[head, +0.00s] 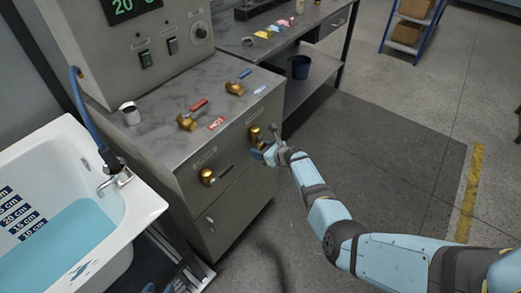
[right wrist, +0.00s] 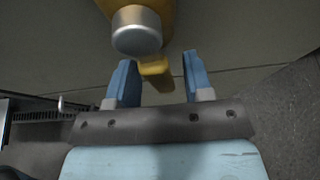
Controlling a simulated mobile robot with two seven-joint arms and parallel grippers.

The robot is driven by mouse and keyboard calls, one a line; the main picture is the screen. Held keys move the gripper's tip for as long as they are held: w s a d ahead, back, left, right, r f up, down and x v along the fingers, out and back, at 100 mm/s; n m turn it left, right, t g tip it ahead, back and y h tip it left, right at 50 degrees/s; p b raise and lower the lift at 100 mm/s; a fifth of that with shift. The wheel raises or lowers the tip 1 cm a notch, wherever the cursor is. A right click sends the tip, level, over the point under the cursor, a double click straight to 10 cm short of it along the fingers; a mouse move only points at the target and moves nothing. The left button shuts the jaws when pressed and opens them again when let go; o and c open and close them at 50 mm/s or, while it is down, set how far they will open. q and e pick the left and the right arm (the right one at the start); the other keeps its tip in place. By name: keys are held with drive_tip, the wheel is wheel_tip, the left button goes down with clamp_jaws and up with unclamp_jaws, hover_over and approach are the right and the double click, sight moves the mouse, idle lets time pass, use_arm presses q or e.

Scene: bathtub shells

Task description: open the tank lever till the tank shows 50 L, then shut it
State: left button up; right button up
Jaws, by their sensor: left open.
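A grey cabinet (head: 225,205) carries two brass valves on its front. The right front valve (head: 255,132) is beside my right gripper (head: 270,153); the left front valve (head: 207,176) is clear. In the right wrist view, my right gripper (right wrist: 160,82) is open, its blue fingers either side of a yellow lever (right wrist: 155,68) below a silver-capped valve body (right wrist: 136,30). Gaps show between fingers and lever.
A red-handled valve (head: 190,115) and a blue-handled valve (head: 236,86) stand on the cabinet top near a metal cup (head: 130,113). A white bathtub (head: 140,190) with blue water is at left. Open floor (head: 375,160) lies right.

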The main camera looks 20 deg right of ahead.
drive_tip(key=shift+s+d+r, duration=0.1)
drive_tip(key=shift+r, duration=0.05)
drive_tip(key=p+v, duration=0.4)
drive_tip(key=v, duration=0.9)
drive_tip(key=shift+s+d+r, duration=0.1)
drive_tip(key=shift+s+d, duration=0.05)
drive_tip(key=shift+s, duration=0.05)
